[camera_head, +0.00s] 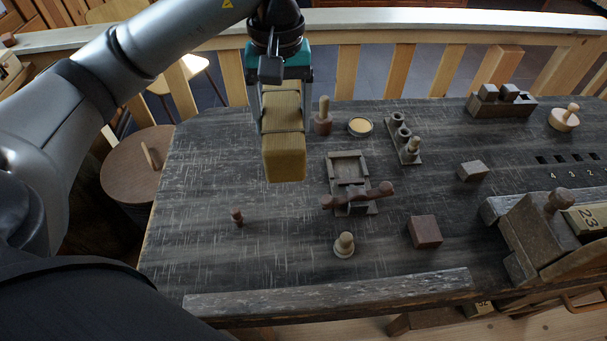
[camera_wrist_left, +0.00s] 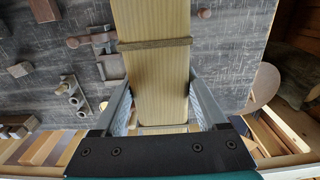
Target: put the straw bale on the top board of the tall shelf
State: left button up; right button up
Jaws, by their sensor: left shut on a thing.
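The straw bale (camera_head: 284,135) is a long yellow block with dark bands around it. My left gripper (camera_head: 281,98) is shut on it and holds it above the far left part of the dark table. In the left wrist view the bale (camera_wrist_left: 152,82) sits between the two fingers of my left gripper (camera_wrist_left: 160,105). The bale's near end hangs tilted down toward the head camera. No tall shelf can be made out in either view. My right gripper is not in view.
The worn table (camera_head: 190,220) carries a wooden clamp-like frame (camera_head: 352,185), a dark cube (camera_head: 425,231), a small block (camera_head: 472,171) and several pegs. A pale rail (camera_head: 400,20) runs behind it. A round stool (camera_head: 140,165) stands left. The table's left front is mostly clear.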

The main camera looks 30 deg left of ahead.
pick_arm(q)
notch_tip(320, 180, down, 13)
jog(key=shift+f+b, duration=0.1)
jog(key=shift+b, duration=0.65)
jog(key=shift+f+b, duration=0.3)
jog(key=shift+f, duration=1.7)
jog(key=shift+f, duration=0.15)
jog(key=o, duration=1.3)
jog(key=shift+o, duration=0.2)
